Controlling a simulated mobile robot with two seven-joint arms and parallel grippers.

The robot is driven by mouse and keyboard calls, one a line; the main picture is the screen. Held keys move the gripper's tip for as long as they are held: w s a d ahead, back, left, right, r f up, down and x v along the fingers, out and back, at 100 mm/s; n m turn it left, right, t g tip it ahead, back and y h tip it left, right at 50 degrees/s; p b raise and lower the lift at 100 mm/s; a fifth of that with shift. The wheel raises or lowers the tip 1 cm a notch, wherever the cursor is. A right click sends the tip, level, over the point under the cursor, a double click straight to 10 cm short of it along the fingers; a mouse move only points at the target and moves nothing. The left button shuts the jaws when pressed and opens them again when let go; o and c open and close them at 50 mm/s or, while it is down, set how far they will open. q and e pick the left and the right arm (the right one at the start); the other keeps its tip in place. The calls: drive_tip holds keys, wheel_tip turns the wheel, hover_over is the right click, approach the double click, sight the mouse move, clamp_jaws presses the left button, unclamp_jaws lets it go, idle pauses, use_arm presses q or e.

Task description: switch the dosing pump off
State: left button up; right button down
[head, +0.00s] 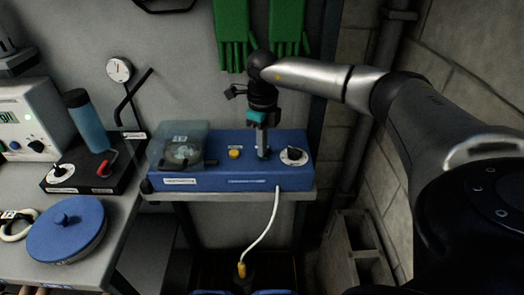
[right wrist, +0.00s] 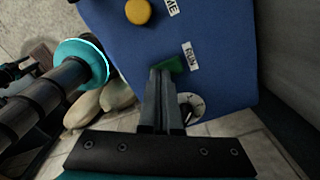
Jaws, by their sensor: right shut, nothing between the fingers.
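The dosing pump (head: 212,180) is a blue box on a small shelf in the middle of the head view. It has a clear-covered pump head (head: 180,150) at left, a yellow button (head: 235,153) and a white dial with a dark knob (head: 293,156) at right. In the right wrist view, a green switch (right wrist: 173,65) sits beside a label reading RUN (right wrist: 189,56). My right gripper (head: 262,154) points down at the pump top between button and dial. Its shut fingertips (right wrist: 162,73) are at the green switch and partly hide it; contact is unclear. My left gripper is out of view.
A white cable (head: 267,228) drops from the pump front to a yellow plug (head: 241,270). Left, a bench holds a black box with a red lever (head: 104,167) and a blue round lid (head: 66,229). Green gloves (head: 232,35) hang behind. A block wall stands at right.

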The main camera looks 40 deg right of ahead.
drive_tip(key=shift+r+p, duration=3.05)
drive_tip(key=shift+r, duration=0.35)
